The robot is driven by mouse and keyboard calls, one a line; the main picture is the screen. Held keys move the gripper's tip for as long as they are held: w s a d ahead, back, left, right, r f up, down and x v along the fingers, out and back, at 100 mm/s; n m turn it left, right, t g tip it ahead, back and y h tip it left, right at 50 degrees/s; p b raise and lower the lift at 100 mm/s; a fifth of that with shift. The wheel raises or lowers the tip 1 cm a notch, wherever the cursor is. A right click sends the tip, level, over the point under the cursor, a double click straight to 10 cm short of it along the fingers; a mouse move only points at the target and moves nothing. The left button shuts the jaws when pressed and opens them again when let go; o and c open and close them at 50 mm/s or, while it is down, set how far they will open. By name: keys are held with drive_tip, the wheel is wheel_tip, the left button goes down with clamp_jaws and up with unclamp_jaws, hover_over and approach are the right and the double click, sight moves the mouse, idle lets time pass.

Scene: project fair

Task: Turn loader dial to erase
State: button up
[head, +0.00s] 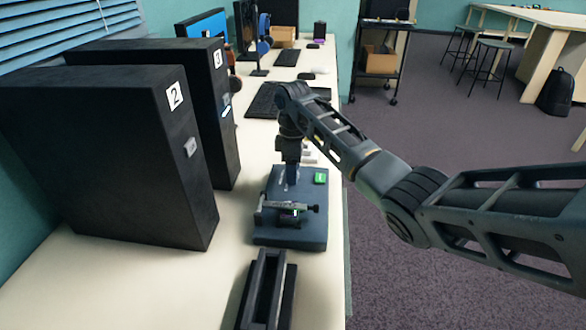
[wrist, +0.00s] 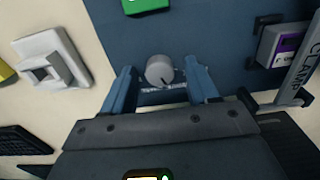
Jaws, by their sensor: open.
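The loader (head: 313,228) is a flat dark blue unit on the white table, and it also shows in the wrist view (wrist: 228,45). Its dial (wrist: 161,69) is a small grey round knob with a dark pointer mark toward its lower right. White markings beside the dial are too small to read. My gripper (wrist: 160,78) is open, with one blue finger on each side of the dial and visible gaps between. In the head view my gripper (head: 290,178) points down over the loader and the dial is not discernible. A green panel (head: 320,178) sits on the loader.
A clamp (wrist: 302,65) holds a small purple-labelled piece (wrist: 284,45) close right of my gripper. A white switch-like part (wrist: 50,65) lies left. Black towers labelled 2 (head: 130,150) and 3 (head: 222,110) stand left. A dark slotted holder (head: 265,290) is in front.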

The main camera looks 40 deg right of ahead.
drive_tip(key=c, duration=1)
drive_tip(key=shift+c, duration=0.2)
drive_tip(key=shift+r+p, duration=0.1)
drive_tip(key=shift+p, duration=0.3)
drive_tip(key=m+p, duration=0.2)
drive_tip(key=m, duration=0.1)
drive_tip(key=shift+r+p, duration=0.15)
drive_tip(key=shift+p, duration=0.25)
drive_tip(key=m+p, duration=0.3)
drive_tip(key=m, duration=0.2)
drive_tip(key=shift+p, duration=0.35)
drive_tip(key=m+p, duration=0.1)
drive_tip(key=m, duration=0.4)
drive_tip(key=shift+p, duration=0.4)
drive_tip(key=m+p, duration=0.1)
drive_tip(key=m, duration=0.3)
drive_tip(key=shift+w+m, duration=0.1)
drive_tip(key=shift+m, duration=0.3)
